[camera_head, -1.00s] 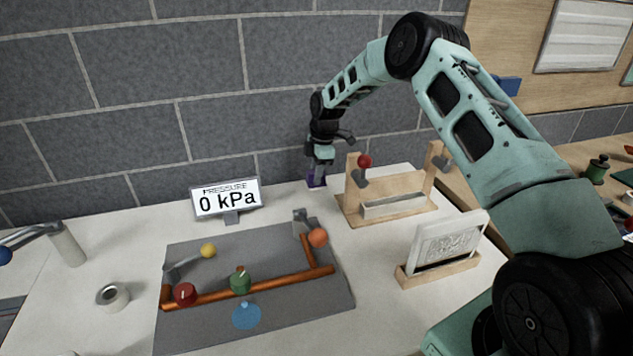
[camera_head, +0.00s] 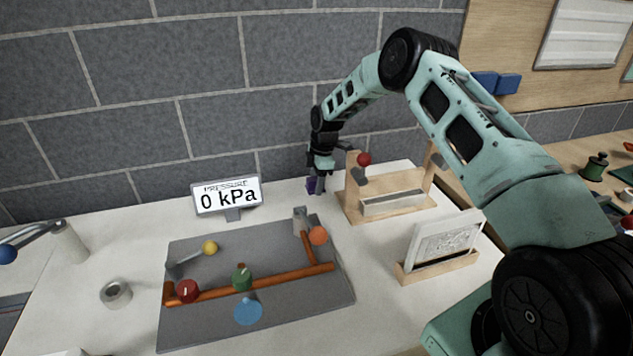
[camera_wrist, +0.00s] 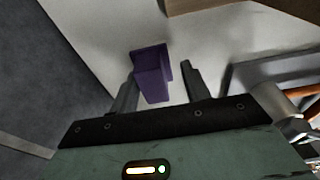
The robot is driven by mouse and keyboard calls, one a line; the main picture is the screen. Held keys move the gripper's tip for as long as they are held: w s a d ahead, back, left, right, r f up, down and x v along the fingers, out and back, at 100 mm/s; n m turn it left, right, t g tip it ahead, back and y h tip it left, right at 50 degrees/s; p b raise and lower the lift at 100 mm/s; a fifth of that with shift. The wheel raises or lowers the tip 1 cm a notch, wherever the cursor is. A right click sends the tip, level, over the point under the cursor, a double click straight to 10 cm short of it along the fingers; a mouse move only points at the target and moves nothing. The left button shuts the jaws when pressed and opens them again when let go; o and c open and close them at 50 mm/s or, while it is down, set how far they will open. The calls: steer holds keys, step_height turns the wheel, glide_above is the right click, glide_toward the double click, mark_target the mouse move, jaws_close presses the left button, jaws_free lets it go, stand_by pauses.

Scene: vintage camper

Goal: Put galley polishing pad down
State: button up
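The purple polishing pad (camera_head: 311,186) is a small block at the back of the white counter, close to the grey brick wall. In the wrist view the pad (camera_wrist: 152,73) lies between the two dark fingers of my gripper (camera_wrist: 158,88). A clear gap shows between it and the right finger; the left finger is close to its side. My gripper (camera_head: 318,184) points down over that spot in the head view and is open. The pad seems to rest on the counter, though its base is partly hidden by the fingers.
A wooden stand with a red-knobbed lever (camera_head: 364,159) is just right of my gripper. The pressure display (camera_head: 227,197) and the grey pipe board (camera_head: 200,328) are to the left and front. A framed card (camera_head: 445,240) stands at front right.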

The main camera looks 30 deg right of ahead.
step_height(320, 180, up, 12)
steer(key=d+b, duration=0.2)
steer(key=b, duration=0.1)
steer(key=s+a+r+m, duration=0.1)
steer(key=s+a+r, duration=0.3)
steer(key=s+a, duration=0.7)
steer(key=s+a+r+m, duration=0.2)
steer(key=s+a+r, duration=0.2)
steer(key=s+a, duration=0.7)
steer(key=s+a+m, duration=0.1)
steer(key=s+m, duration=0.1)
steer(key=s, duration=1)
steer(key=s+a+m+h, duration=0.1)
steer(key=s+a+m, duration=0.1)
steer(key=s, duration=1)
steer(key=shift+s+a+f+m, duration=0.2)
steer(key=shift+a+f+m, duration=0.1)
steer(key=shift+m, duration=0.1)
steer(key=shift+f, duration=0.15)
